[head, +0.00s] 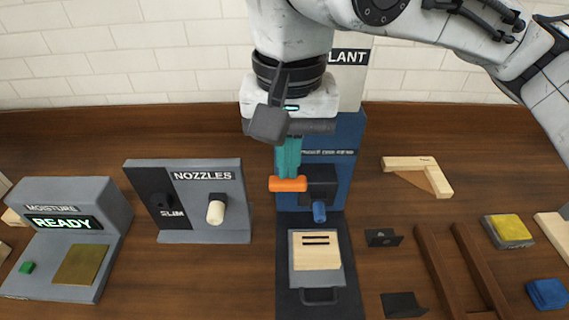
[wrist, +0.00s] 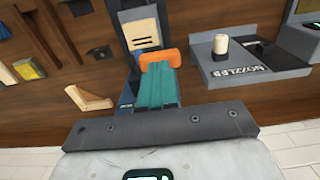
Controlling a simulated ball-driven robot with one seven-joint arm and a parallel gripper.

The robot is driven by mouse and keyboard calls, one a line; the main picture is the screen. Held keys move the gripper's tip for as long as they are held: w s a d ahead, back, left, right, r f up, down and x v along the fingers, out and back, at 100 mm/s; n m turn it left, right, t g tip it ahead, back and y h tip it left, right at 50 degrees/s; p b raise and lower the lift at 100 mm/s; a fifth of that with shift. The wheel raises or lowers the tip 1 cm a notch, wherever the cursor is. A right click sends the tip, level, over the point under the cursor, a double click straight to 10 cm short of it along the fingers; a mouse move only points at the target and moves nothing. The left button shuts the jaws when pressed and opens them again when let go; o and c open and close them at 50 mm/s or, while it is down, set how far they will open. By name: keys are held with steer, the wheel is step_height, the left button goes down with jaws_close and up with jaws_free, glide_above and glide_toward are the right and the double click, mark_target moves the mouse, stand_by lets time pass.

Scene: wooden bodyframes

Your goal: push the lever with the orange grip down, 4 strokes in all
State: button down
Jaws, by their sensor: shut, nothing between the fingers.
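The lever's orange grip (head: 288,184) is a short horizontal bar, to the left of a dark block (head: 320,180) on the blue machine (head: 343,135). My gripper (head: 289,171) is above the grip, its teal fingers shut and pointing down. The fingertips look at or just above the grip; I cannot tell whether they touch. In the wrist view the orange grip (wrist: 160,59) shows just beyond the shut fingers (wrist: 156,78). The rest of the lever is mostly hidden.
A blue nozzle (head: 319,212) hangs above a wooden piece (head: 316,251) in a grey holder. The NOZZLES stand (head: 208,220) and the MOISTURE device (head: 68,235), reading READY, are left. A wooden bracket (head: 430,176), dark rails (head: 466,265) and a yellow-topped block (head: 507,230) are right.

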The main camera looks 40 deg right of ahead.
mark_target(288, 187)
steer(key=shift+f+b, duration=1.8)
steer(key=shift+f, duration=1.15)
steer(key=shift+r+p, duration=3.35)
steer(key=shift+p, duration=0.2)
steer(key=shift+f, duration=0.25)
steer(key=shift+f+b, duration=2.15)
steer(key=shift+f, duration=0.85)
steer(key=shift+r, duration=0.1)
step_height(288, 187, up, 6)
steer(key=p, duration=0.7)
steer(key=shift+r, duration=0.15)
